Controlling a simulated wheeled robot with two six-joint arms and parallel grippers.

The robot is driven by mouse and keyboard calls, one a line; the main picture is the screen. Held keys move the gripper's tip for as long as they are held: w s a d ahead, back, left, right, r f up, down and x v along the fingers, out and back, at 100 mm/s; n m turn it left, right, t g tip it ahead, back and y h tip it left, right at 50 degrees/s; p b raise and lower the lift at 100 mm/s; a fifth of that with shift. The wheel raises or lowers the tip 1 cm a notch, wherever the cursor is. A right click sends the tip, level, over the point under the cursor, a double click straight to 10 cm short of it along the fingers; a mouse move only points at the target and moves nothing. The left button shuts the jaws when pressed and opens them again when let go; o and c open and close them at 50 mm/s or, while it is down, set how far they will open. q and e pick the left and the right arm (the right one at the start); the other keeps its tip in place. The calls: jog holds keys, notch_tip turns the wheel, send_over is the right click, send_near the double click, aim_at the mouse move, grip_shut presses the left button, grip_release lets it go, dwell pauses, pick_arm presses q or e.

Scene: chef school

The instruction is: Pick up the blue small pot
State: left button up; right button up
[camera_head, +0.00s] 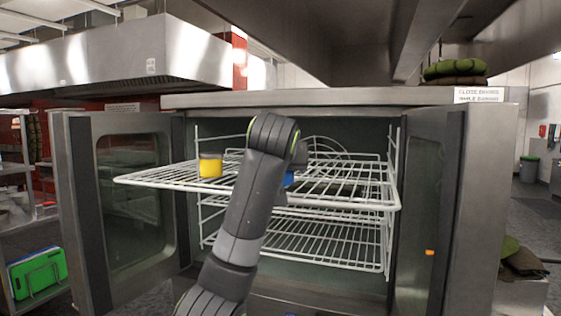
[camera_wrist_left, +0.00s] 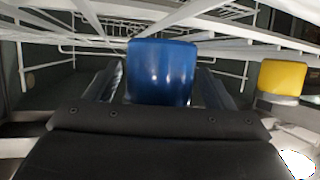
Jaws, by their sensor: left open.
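The small blue pot (camera_wrist_left: 160,72) fills the middle of the left wrist view. In the head view only a sliver of blue (camera_head: 289,178) shows beside my left arm, which hides the rest. The pot is on the upper wire rack (camera_head: 340,190) of the open oven. My left gripper (camera_wrist_left: 160,84) is open, with one finger on each side of the pot. I cannot tell whether the fingers touch it. In the head view this gripper is hidden behind my arm. My right gripper is in neither view.
A yellow pot (camera_head: 210,168) stands on the same rack, left of my arm; it also shows in the left wrist view (camera_wrist_left: 283,76). A lower rack (camera_head: 310,242) looks empty. Open oven doors stand left (camera_head: 130,200) and right (camera_head: 440,200).

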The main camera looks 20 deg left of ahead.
pick_arm(q)
jog(key=shift+w+f, duration=0.15)
jog(key=shift+w, duration=0.15)
jog(key=shift+s, duration=0.1)
jog(key=shift+c, duration=0.5)
jog(key=c, duration=0.9)
jog(key=shift+c, duration=0.8)
